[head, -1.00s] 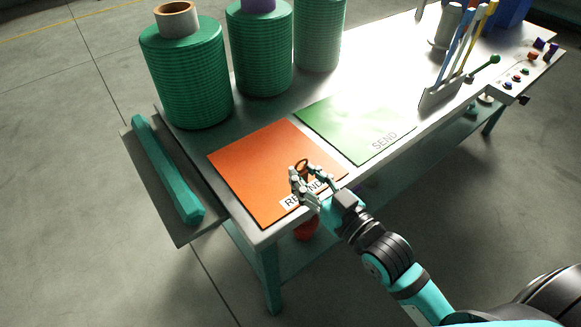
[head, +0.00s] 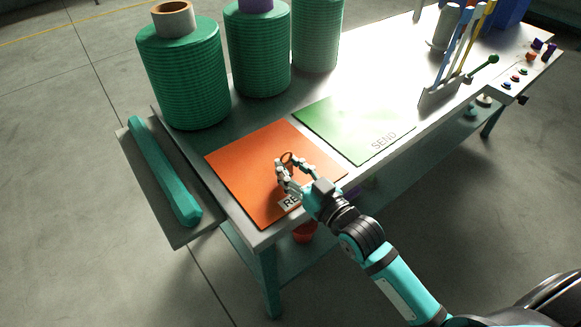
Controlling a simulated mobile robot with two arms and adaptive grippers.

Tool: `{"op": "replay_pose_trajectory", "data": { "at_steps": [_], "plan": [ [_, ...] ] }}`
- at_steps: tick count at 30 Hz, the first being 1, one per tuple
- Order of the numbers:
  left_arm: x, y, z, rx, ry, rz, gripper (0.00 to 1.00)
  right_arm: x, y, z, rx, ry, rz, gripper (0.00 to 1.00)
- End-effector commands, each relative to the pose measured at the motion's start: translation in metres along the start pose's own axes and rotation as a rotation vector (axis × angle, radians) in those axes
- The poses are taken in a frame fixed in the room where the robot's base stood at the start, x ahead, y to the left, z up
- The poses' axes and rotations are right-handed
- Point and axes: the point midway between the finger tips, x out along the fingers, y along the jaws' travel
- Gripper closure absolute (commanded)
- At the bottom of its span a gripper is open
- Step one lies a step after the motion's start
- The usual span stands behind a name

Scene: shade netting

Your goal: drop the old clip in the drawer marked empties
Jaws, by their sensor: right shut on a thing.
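My right gripper (head: 285,168) is over the near right part of the orange mat, shut on a small dark brown ring-shaped piece (head: 287,157). The piece may be the old clip; it is too small to be sure. It shows at the fingertips, and I cannot tell how high it is above the mat. No drawer marked empties can be made out. My left gripper is not in view.
The orange mat (head: 248,170) has a label partly hidden by my gripper. A green mat (head: 345,125) marked SEND lies beside it. Green netting rolls (head: 184,75) stand behind. A rack of tools (head: 440,94) stands right. A red container (head: 305,232) is below the bench.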

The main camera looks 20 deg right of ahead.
Motion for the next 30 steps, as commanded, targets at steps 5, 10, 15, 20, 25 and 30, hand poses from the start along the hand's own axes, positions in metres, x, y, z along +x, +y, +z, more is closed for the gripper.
{"op": "replay_pose_trajectory", "data": {
  "at_steps": [5, 10, 15, 20, 25, 30],
  "plan": [
    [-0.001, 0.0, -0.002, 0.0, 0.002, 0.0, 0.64, 0.0, 0.0, 0.002, 0.0, -0.001, 0.0, 0.61],
    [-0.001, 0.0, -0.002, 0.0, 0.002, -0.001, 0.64, 0.0, 0.0, 0.002, 0.0, -0.001, 0.0, 0.52],
    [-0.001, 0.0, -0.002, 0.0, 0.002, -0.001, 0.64, 0.0, 0.0, 0.001, 0.0, 0.0, 0.0, 0.52],
    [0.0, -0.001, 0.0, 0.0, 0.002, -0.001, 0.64, -0.013, 0.0, 0.0, 0.0, -0.004, 0.0, 0.52],
    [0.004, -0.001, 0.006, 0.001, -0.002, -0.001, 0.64, -0.048, 0.0, 0.001, -0.001, -0.007, 0.0, 0.52],
    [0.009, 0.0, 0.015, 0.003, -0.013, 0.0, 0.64, -0.084, 0.0, 0.001, 0.0, -0.007, 0.0, 0.52]
  ]
}}
